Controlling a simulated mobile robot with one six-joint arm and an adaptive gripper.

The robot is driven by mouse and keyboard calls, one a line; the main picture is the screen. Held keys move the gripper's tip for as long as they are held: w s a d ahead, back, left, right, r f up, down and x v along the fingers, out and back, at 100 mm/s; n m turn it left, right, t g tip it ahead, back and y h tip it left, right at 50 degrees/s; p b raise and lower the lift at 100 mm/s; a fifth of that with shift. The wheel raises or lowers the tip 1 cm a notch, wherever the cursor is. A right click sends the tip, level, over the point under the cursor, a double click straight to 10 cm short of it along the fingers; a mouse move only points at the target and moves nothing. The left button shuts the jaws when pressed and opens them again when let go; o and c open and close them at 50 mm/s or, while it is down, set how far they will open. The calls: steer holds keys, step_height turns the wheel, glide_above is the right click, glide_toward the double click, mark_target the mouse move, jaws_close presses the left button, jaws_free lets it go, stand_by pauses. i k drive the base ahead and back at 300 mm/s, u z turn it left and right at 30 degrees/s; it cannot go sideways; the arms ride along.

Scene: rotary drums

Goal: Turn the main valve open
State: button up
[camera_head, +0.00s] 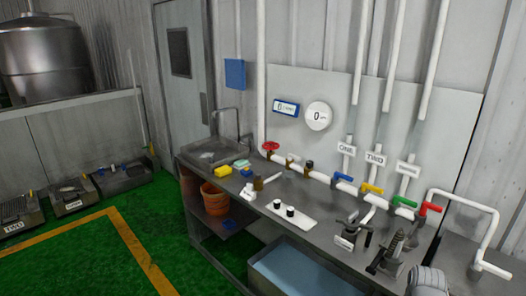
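A red handwheel valve (270,147) sits at the left end of the white pipe (318,177) along the back of the bench, just right of the sink. No label on it can be read. Smaller valves follow along the same pipe, with blue (344,177), yellow (371,188), green (403,201) and red (430,207) handles. I cannot make out my gripper in this view, and nothing is seen touching the red handwheel.
The metal bench (320,196) holds a white panel with black knobs (290,214), a yellow sponge (223,170) and dark lever devices (391,250). A blue-framed display (286,107) and a round gauge (318,115) hang above. Green floor (75,262) is clear at left.

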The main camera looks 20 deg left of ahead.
mark_target(270, 147)
steer(key=k, duration=0.5)
steer(key=u, duration=1.9)
steer(key=i, duration=2.05)
steer(key=z, duration=0.05)
